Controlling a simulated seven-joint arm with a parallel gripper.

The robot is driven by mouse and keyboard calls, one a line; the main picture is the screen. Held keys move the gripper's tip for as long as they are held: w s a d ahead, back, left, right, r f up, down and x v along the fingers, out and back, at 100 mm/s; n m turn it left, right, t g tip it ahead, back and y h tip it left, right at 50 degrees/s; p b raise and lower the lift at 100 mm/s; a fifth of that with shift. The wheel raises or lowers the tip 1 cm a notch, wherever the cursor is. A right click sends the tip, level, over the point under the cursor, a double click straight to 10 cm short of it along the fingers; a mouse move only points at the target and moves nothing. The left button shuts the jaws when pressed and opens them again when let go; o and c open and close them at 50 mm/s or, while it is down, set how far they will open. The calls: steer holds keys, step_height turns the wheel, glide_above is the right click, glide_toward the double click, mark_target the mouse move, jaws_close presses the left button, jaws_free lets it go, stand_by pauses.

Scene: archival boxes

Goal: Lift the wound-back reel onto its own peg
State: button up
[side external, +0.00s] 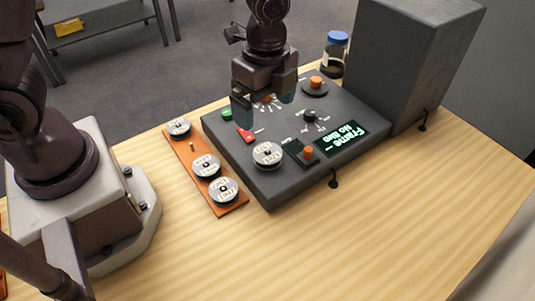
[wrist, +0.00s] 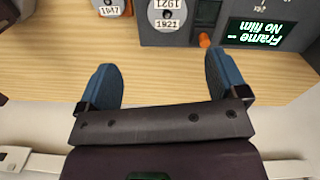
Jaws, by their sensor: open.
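A silver reel (side external: 267,155) lies flat on the near part of the dark grey machine (side external: 285,182); its label reads 1921 in the wrist view (wrist: 167,20). An orange-brown board (side external: 235,208) beside the machine holds three labelled reels: one at the far end (side external: 179,127), one in the middle (side external: 206,167) and one at the near end (side external: 224,190). A bare peg (side external: 192,147) stands between the far and middle reels. My gripper (side external: 263,102) is open and empty above the machine, apart from the reels. In the wrist view its blue fingertips (wrist: 163,75) are spread wide.
A lit display (side external: 339,138) reads "Frame – No film". A tall grey box (side external: 408,65) and a blue-lidded jar (side external: 335,54) stand behind. The front table is clear.

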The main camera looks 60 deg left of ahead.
mark_target(268, 150)
steer(key=f, duration=0.4)
steer(key=f+m, duration=0.1)
steer(key=f, duration=0.3)
steer(key=f+m, duration=0.1)
steer(key=f, duration=0.3)
steer(key=shift+w+a+f, duration=0.15)
steer(key=shift+w+f, duration=0.15)
steer(key=shift+w, duration=0.05)
steer(key=c, duration=1)
